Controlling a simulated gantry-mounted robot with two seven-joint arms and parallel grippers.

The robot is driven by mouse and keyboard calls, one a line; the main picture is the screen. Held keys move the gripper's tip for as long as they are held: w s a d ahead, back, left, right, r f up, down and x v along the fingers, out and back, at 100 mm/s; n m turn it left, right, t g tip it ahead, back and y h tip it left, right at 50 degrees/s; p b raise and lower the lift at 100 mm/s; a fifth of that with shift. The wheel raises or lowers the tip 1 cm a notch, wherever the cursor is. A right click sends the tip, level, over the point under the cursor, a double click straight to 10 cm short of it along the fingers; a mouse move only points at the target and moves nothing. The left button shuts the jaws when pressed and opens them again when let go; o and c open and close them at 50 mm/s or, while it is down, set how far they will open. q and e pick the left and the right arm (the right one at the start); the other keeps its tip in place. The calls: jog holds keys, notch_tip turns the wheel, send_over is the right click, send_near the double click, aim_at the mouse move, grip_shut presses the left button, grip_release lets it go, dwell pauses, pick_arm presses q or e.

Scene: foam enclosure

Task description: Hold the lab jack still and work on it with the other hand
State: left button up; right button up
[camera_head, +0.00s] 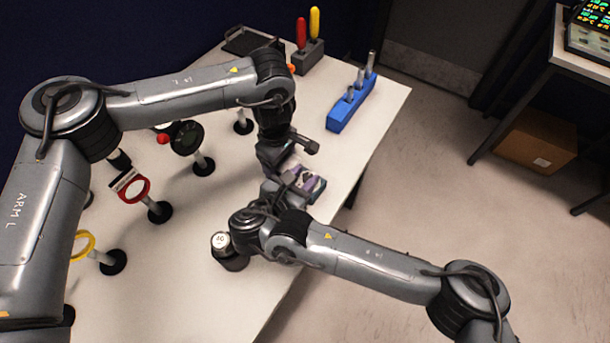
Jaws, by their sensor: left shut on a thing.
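The lab jack (317,186), with a pale top and purple and greenish parts, sits near the table's right edge. It is largely covered by my two grippers. My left gripper (283,168) reaches down from behind and is shut on the jack; its fingertips are hard to make out. My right gripper (284,190) is close beside the jack on its near left side. Its fingers overlap the jack in the picture, and I cannot tell whether they touch it or how far they are apart. The jack's knob is not clearly visible.
Several post-mounted optics, including a red ring (135,188) and a yellow ring (85,245), stand on the left of the white table (190,290). A round weight (221,241) is near my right wrist. A blue block (351,103) and a screwdriver stand (307,56) are behind.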

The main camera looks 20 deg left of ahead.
jog(key=shift+o, duration=1.2)
jog(key=shift+f, duration=0.1)
jog(key=shift+w+d, duration=0.1)
jog(key=v, duration=0.7)
